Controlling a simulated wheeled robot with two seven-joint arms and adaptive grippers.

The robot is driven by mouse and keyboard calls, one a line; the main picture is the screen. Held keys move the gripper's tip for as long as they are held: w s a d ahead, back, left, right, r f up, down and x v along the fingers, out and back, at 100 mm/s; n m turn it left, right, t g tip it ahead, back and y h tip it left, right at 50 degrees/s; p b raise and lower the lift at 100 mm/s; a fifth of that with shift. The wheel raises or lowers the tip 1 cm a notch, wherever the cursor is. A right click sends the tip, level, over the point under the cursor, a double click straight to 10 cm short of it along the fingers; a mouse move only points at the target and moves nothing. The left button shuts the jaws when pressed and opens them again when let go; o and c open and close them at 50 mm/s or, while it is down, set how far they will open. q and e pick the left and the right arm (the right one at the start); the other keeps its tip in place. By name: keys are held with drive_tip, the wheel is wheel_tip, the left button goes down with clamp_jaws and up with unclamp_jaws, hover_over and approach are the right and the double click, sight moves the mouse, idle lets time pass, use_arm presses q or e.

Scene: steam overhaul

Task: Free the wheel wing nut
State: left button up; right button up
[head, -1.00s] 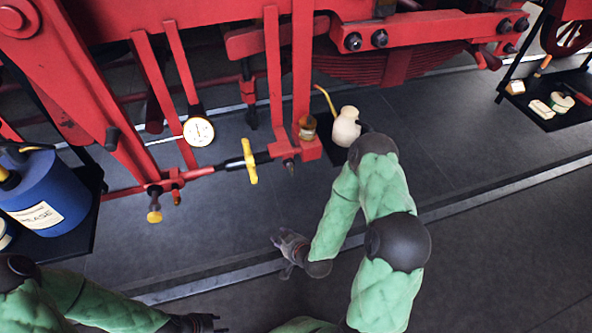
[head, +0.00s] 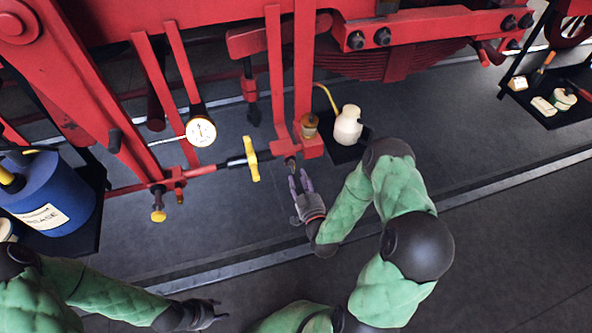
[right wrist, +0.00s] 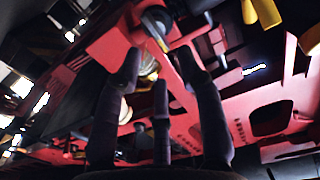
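A small dark stud or nut (head: 290,163) hangs under the red block at the foot of the red uprights; whether it is the wheel wing nut I cannot tell. A yellow two-armed handle (head: 251,159) sits on the red rod to its left, and a yellow knob (head: 158,215) hangs further left. My right gripper (head: 299,181) is open, fingers pointing up just below the stud; contact is unclear. In the right wrist view its spread fingers (right wrist: 162,70) reach toward a round grey part (right wrist: 156,20) in red metal. My left gripper (head: 214,311) is open and empty, low over the floor.
A cream oil can (head: 347,126) stands on a dark tray right of the red block, close to my right arm. A blue grease drum (head: 48,195) stands at left. A gauge (head: 201,131) hangs among the red bars. The floor in front is clear.

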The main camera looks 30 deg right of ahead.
sight(293, 166)
drive_tip(key=x, duration=0.4)
drive_tip(key=shift+w, duration=0.35)
clamp_jaws()
